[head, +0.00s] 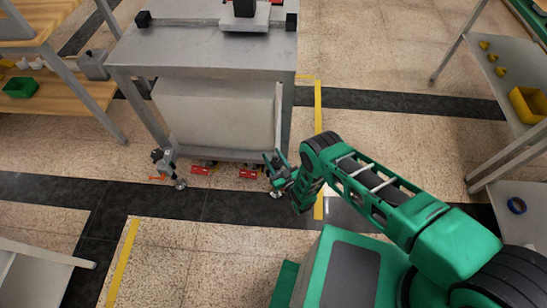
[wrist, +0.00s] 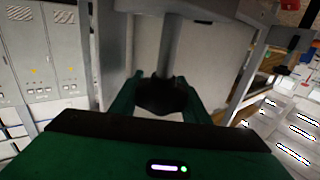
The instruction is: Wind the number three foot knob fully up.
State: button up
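A dark round foot knob (wrist: 162,97) shows in the wrist view at the lower end of a grey stem (wrist: 171,50). My gripper (wrist: 161,90) has its green fingers on either side of this knob. The knob fills the gap, but I cannot tell whether the fingers press on it. In the head view my gripper (head: 278,168) is low at the right front foot of the grey metal stand (head: 215,55) and hides most of that foot. Another foot (head: 166,164) shows at the stand's left front corner. I can read no number on either.
Red parts (head: 249,173) lie under the stand between the front feet. Wooden shelving (head: 60,90) stands to the left and a grey shelf unit (head: 500,85) to the right. Yellow floor tape (head: 319,110) runs beside the stand. The floor to its right is clear.

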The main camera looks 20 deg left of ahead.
jog(key=shift+n+g+y, duration=0.3)
jog(key=shift+g, duration=0.1)
jog(key=shift+s+a+f+n+g+y, duration=0.1)
jog(key=shift+s+n+g+y, duration=0.1)
jog(key=shift+n+g+y, duration=0.85)
jog(key=shift+s+a+n+g+y, duration=0.15)
jog(key=shift+n+g+y, duration=0.45)
jog(key=shift+g, duration=0.75)
jog(key=shift+s+d, duration=0.1)
jog(key=o, duration=1)
jog(key=shift+o, duration=0.2)
jog(key=shift+n, duration=0.25)
